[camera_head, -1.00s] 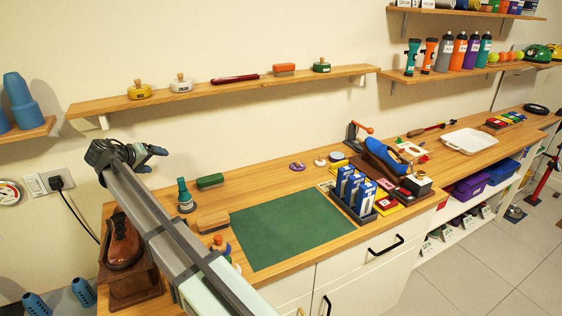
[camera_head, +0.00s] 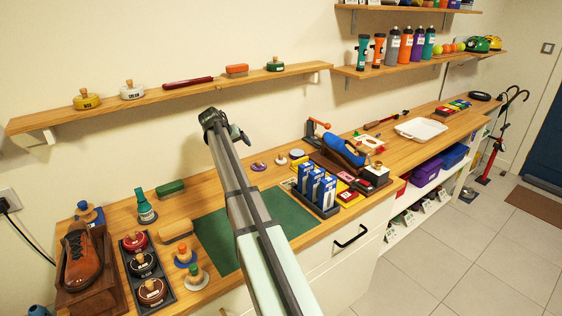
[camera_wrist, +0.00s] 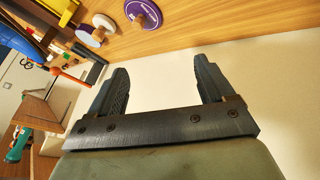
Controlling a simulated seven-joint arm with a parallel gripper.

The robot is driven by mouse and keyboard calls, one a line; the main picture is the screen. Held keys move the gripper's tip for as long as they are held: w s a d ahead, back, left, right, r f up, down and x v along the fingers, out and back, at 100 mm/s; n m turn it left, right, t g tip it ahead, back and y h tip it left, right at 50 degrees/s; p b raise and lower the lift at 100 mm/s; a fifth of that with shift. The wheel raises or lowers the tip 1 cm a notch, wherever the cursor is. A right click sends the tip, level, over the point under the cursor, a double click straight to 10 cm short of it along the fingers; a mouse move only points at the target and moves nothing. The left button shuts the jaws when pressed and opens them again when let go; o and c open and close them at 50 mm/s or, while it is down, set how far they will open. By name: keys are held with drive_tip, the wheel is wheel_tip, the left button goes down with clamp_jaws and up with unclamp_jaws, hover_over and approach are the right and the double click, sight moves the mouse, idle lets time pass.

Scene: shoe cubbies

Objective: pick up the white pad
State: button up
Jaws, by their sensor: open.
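A small white pad (camera_head: 281,160) with a knob lies on the bench behind the green mat, right of a purple pad (camera_head: 259,166). In the wrist view the white pad (camera_wrist: 103,22) is near the top, left of the purple pad (camera_wrist: 145,14). My gripper (camera_head: 240,134) is raised above the bench, left of the white pad behind the mat. In the wrist view my gripper (camera_wrist: 157,75) is open, with its fingers apart and nothing between them.
The green mat (camera_head: 290,212) is bare where it shows. A rack of blue boxes (camera_head: 320,201) stands right of it. A wall shelf (camera_head: 198,92) carries several items above. A shoe (camera_head: 80,257) and a tray of tins (camera_head: 160,300) are at the left.

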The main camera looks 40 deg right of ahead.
sight(281, 154)
drive_tip(key=s+d+r+m+y, duration=0.2)
drive_tip(key=s+d, duration=0.2)
drive_tip(key=d, duration=0.4)
drive_tip(key=s+d+r+m+y, duration=0.1)
drive_tip(key=s+d+m+y, duration=0.15)
drive_tip(key=d, duration=0.55)
drive_tip(key=shift+h, duration=0.35)
drive_tip(key=x, duration=0.7)
drive_tip(key=shift+s+d+f, duration=0.1)
drive_tip(key=shift+s+f, duration=0.05)
drive_tip(key=shift+f, duration=0.25)
drive_tip(key=shift+a+x, duration=0.15)
drive_tip(key=shift+x, duration=1.2)
drive_tip(key=shift+a+x, duration=0.2)
drive_tip(key=shift+x, duration=1.2)
drive_tip(key=c, duration=1.1)
wheel_tip(281, 154, up, 10)
drive_tip(key=shift+f, duration=0.1)
drive_tip(key=o, duration=0.5)
drive_tip(key=shift+c, duration=0.2)
drive_tip(key=c, duration=0.4)
